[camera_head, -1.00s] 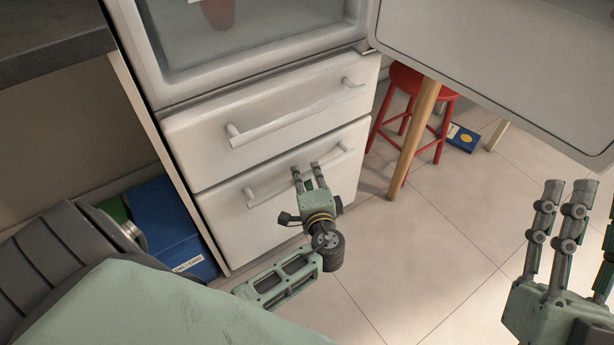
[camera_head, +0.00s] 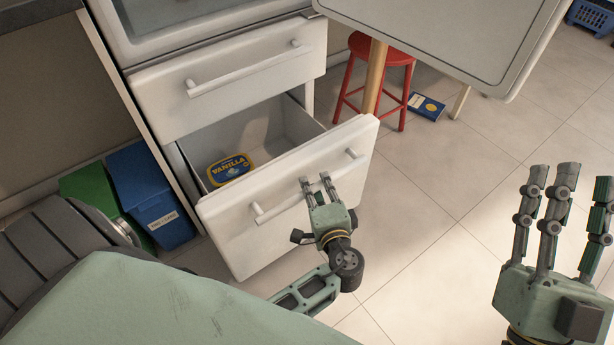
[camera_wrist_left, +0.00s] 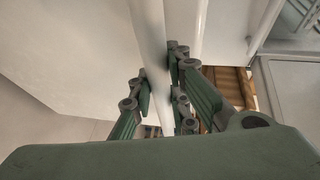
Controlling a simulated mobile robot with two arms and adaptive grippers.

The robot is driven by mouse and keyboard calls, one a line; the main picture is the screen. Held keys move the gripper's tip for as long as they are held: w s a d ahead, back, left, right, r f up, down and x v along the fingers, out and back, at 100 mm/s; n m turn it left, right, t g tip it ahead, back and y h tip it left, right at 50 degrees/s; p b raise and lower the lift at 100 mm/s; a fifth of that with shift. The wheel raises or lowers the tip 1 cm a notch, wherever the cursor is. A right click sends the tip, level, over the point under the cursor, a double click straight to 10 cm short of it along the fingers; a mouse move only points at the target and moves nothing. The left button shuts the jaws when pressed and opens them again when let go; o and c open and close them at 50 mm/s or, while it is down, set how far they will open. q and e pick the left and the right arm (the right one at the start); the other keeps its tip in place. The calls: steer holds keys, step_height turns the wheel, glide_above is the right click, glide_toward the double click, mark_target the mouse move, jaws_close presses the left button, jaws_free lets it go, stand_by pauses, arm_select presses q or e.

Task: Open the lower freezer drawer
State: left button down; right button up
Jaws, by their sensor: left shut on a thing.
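The lower freezer drawer (camera_head: 240,232) is pulled out part way, and its inside shows in the head view. A yellow and blue vanilla tub (camera_head: 230,169) lies in it at the left. My left gripper (camera_head: 317,182) is shut on the drawer's white bar handle (camera_head: 282,207), right of the bar's middle. In the left wrist view the handle (camera_wrist_left: 150,45) runs between the fingers (camera_wrist_left: 160,85). The upper freezer drawer (camera_head: 165,104) is closed. My right gripper (camera_head: 560,195) is raised at the right with its fingers apart, holding nothing.
A red stool (camera_head: 378,50) and a table (camera_head: 450,35) with wooden legs stand right of the freezer. A blue and yellow box (camera_head: 426,106) lies on the floor. Blue (camera_head: 150,190) and green bins sit at the left. The tiled floor (camera_head: 420,190) ahead is clear.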

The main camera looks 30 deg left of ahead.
arm_select(q)
steer(key=shift+s+d, duration=0.3)
steer(key=shift+d, duration=0.4)
steer(key=shift+s+d, duration=0.3)
steer(key=shift+d, duration=0.4)
steer(key=shift+s+d, duration=0.3)
steer(key=shift+d, duration=0.4)
arm_select(e)
steer(key=shift+s+r+t+y, duration=0.4)
steer(key=shift+s+r+t, duration=0.15)
steer(key=shift+r, duration=0.35)
arm_select(q)
steer(key=c, duration=1.6)
jaws_free()
steer(key=shift+c, duration=0.2)
arm_select(e)
steer(key=shift+f, duration=0.15)
steer(key=shift+f, duration=0.1)
